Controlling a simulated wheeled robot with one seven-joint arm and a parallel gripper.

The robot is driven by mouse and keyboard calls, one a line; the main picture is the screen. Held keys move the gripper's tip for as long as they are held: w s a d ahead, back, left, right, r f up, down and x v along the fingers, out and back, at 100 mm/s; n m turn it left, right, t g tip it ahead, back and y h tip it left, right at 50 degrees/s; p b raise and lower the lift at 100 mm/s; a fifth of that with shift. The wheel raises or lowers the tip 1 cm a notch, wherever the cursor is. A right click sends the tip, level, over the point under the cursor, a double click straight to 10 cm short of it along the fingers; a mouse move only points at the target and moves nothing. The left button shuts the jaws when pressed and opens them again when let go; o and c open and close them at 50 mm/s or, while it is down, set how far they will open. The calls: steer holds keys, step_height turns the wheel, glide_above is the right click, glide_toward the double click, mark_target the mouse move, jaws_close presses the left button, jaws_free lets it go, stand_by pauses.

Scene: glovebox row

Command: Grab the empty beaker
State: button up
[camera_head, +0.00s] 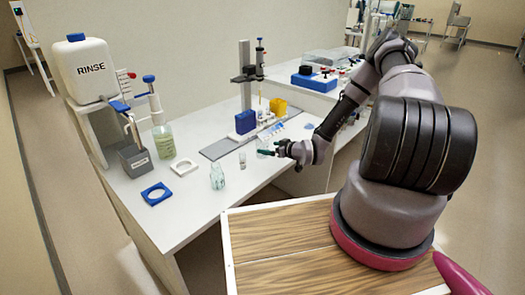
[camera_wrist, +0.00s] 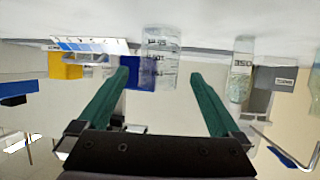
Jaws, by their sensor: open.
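A clear, graduated beaker (camera_wrist: 160,50) shows upside down in the wrist view, between and beyond the fingertips; it looks empty. In the head view, a clear beaker (camera_head: 262,142) stands on the bench right by the green fingertips, partly hidden by them. My gripper (camera_head: 271,148) is low over the bench's right part, its arm reaching in from the right. In the wrist view, my gripper (camera_wrist: 159,76) is open, with nothing clamped between its green fingers. I cannot tell whether a finger touches the beaker.
A small vial (camera_head: 242,160) and a clear flask (camera_head: 217,177) stand left of the gripper. A labelled bottle with pale green contents (camera_head: 162,142) stands farther left. A pipette stand (camera_head: 246,75), blue block (camera_head: 245,122) and yellow block (camera_head: 278,106) are behind.

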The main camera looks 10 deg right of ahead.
steer(key=x, duration=0.5)
steer(key=shift+w+a+r, duration=0.1)
steer(key=shift+w+r, duration=0.15)
steer(key=shift+w, duration=0.2)
steer(key=c, duration=1.3)
